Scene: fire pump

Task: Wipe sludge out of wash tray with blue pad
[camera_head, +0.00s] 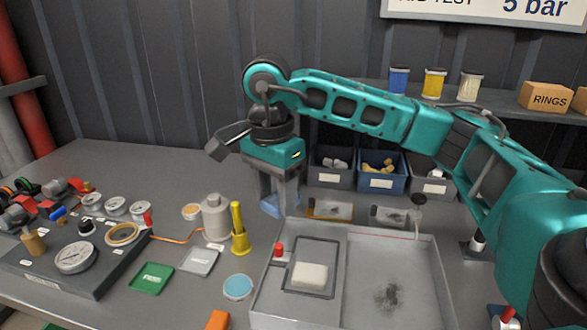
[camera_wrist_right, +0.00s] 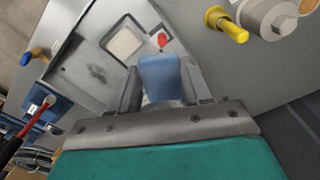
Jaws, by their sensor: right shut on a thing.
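My right gripper (camera_head: 279,192) points down behind the back left corner of the wash tray (camera_head: 366,254). It is shut on the blue pad (camera_head: 271,206), which also shows between the fingers in the right wrist view (camera_wrist_right: 161,78). The pad is held apart from the sludge. The dark sludge (camera_head: 388,294) is a smeared patch on the floor of the tray's right part; it also shows in the right wrist view (camera_wrist_right: 97,72). My left gripper is not in view.
A white block (camera_head: 309,276) sits in the tray's left part, near a small red-topped item (camera_head: 278,251). A yellow-handled tool (camera_head: 238,230) and grey bottle (camera_head: 215,217) stand left of the tray. Bins (camera_head: 381,184) stand behind it. A gauge board (camera_head: 60,272) is far left.

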